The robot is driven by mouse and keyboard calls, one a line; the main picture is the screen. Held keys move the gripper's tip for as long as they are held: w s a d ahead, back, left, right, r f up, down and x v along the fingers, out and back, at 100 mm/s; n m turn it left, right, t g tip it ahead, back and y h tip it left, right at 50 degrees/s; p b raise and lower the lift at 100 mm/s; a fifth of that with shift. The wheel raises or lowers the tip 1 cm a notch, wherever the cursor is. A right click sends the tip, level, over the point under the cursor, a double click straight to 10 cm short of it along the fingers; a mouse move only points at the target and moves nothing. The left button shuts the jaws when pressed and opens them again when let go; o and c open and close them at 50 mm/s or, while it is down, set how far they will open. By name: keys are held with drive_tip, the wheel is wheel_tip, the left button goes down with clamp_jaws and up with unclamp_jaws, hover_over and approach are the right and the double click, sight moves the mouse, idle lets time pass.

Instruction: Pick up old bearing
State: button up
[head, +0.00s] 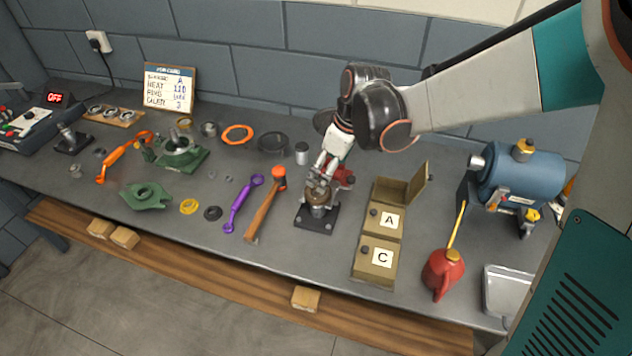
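A brownish, worn-looking ring (318,197), which looks like the old bearing, sits on top of a grey post on a black square base (314,223). My gripper (320,180) points down right above and behind this ring, with its fingertips at or very near it. The fingers partly cover the ring's far side. The picture is too small to tell whether they touch it or how far apart they are.
A red tool (344,176) stands close behind the post. Boxes marked A (387,221) and C (379,259) are to the right, with a red oil can (443,272) beyond. An orange-headed hammer (265,208) and a purple wrench (242,204) lie left.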

drive_tip(key=b+x, duration=0.2)
drive_tip(key=x, duration=0.6)
drive_tip(key=shift+s+f, duration=0.1)
drive_tip(key=shift+s, duration=0.05)
drive_tip(key=shift+c, duration=0.6)
drive_tip(key=c, duration=1.3)
